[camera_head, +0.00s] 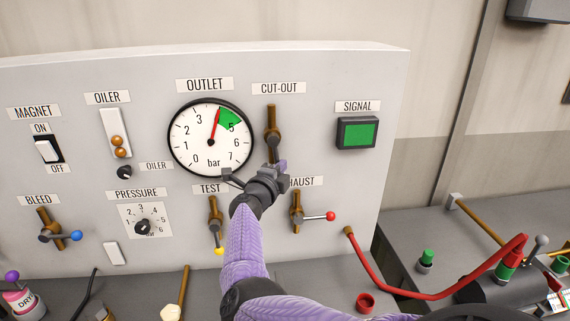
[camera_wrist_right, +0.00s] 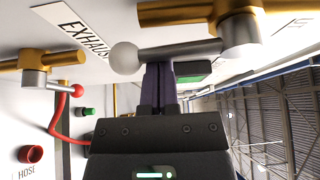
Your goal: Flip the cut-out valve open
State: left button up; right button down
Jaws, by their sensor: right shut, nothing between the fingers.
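The cut-out valve (camera_head: 271,122) is a brown vertical pipe with a grey body under the CUT-OUT label. Its grey lever (camera_wrist_right: 180,53) with a white ball shows in the right wrist view, reaching from the valve body (camera_wrist_right: 241,28) along the pipe, which is downward on the panel. In the head view my gripper hides the lever's lower end. My right gripper (camera_head: 282,167) is shut and empty at the lever's right side. In the wrist view its closed fingers (camera_wrist_right: 160,75) end right beside the lever; I cannot tell whether they touch it. My left gripper is out of view.
The outlet gauge (camera_head: 210,138) is left of the valve, its needle near the green zone's edge. The exhaust valve (camera_head: 297,213) with a red-knobbed lever is below right, the test valve (camera_head: 215,220) below left. The green signal lamp (camera_head: 357,133) is to the right.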

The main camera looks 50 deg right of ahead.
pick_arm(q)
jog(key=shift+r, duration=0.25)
pick_arm(e)
jog(key=shift+w+a+m, duration=0.15)
jog(key=shift+m, duration=0.15)
dwell(0.4)
